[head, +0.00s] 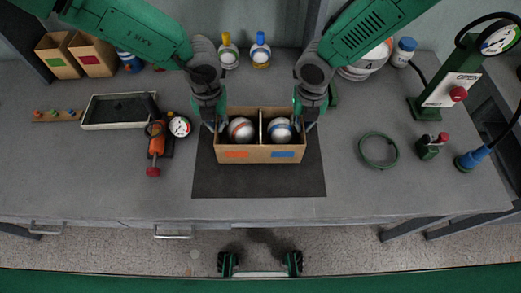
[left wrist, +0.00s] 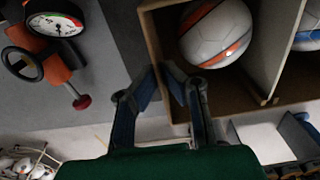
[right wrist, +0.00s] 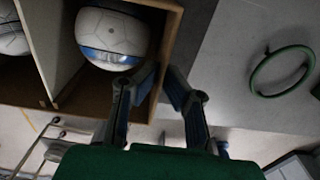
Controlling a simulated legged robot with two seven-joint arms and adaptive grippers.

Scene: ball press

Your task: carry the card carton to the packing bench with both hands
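The card carton (head: 260,155) is open-topped with a centre divider. It is over the dark mat (head: 260,185) on the grey bench; I cannot tell whether it touches the mat. One ball (head: 241,131) with orange marking is in its left compartment, one ball (head: 280,130) with blue marking in its right. My left gripper (head: 212,125) straddles the left wall, its fingers close against both faces in the left wrist view (left wrist: 161,72). My right gripper (head: 307,125) straddles the right wall the same way in the right wrist view (right wrist: 161,70). Both look shut on the walls.
Left are a shallow tray (head: 84,112) and an orange tool (head: 156,140) with a gauge. Right are a green ring (head: 379,150), a small green device (head: 431,147) and a green stand (head: 441,90). Bottles (head: 260,50) stand behind. The bench front is clear.

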